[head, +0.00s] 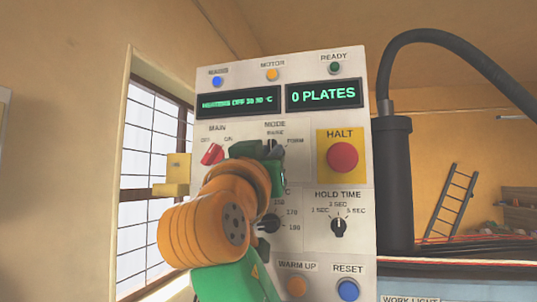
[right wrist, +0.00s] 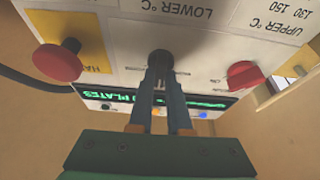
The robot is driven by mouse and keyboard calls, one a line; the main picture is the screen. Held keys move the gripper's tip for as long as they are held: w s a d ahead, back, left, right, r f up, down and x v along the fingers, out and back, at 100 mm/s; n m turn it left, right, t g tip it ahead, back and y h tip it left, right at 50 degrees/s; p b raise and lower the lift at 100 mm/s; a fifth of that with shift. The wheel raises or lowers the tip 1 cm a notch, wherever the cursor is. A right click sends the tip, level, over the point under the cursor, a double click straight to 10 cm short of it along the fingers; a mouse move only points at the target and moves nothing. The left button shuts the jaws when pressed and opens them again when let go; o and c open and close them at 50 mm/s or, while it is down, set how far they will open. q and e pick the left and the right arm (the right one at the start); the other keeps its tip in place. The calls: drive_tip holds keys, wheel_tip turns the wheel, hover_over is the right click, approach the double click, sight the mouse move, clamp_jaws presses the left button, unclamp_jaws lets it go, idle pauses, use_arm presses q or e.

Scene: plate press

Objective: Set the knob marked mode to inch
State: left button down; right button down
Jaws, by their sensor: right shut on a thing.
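The mode knob (head: 273,146) is a dark knob on the pale control panel, under the word MODE in the head view. It is mostly covered by my right gripper (head: 262,153). The labels beside it seem to read PARK and FORM; any inch label is hidden, and its setting is hard to tell. In the right wrist view, the two fingers of my right gripper (right wrist: 160,84) are shut on the dark knob (right wrist: 160,61), one on each side. My left gripper is not in view.
The red main switch (head: 212,153) is left of the mode knob, and the red HALT button (head: 342,158) is on its right. The hold time knob (head: 338,227) and blue reset button (head: 348,289) are lower. A yellow block (head: 177,174) juts out at the panel's left edge.

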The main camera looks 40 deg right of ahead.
drive_tip(key=shift+s+d+r+n+t+y+b, duration=0.1)
drive_tip(key=shift+n+t+y+b, duration=0.35)
drive_tip(key=shift+n+y, duration=1.3)
drive_tip(key=shift+s+r+n+t+y+b, duration=0.1)
drive_tip(key=shift+n+t+y+b, duration=0.35)
drive_tip(key=shift+n, duration=2.6)
drive_tip(key=shift+d+n+t+y+b, duration=0.1)
drive_tip(key=shift+n+t+y+b, duration=0.65)
drive_tip(key=shift+n, duration=1.65)
drive_tip(key=shift+g+y+p, duration=0.25)
drive_tip(key=shift+p, duration=0.1)
drive_tip(key=c, duration=0.9)
unclamp_jaws()
drive_tip(key=shift+w, duration=0.1)
drive_tip(key=shift+o, duration=0.2)
drive_tip(key=shift+f, duration=0.1)
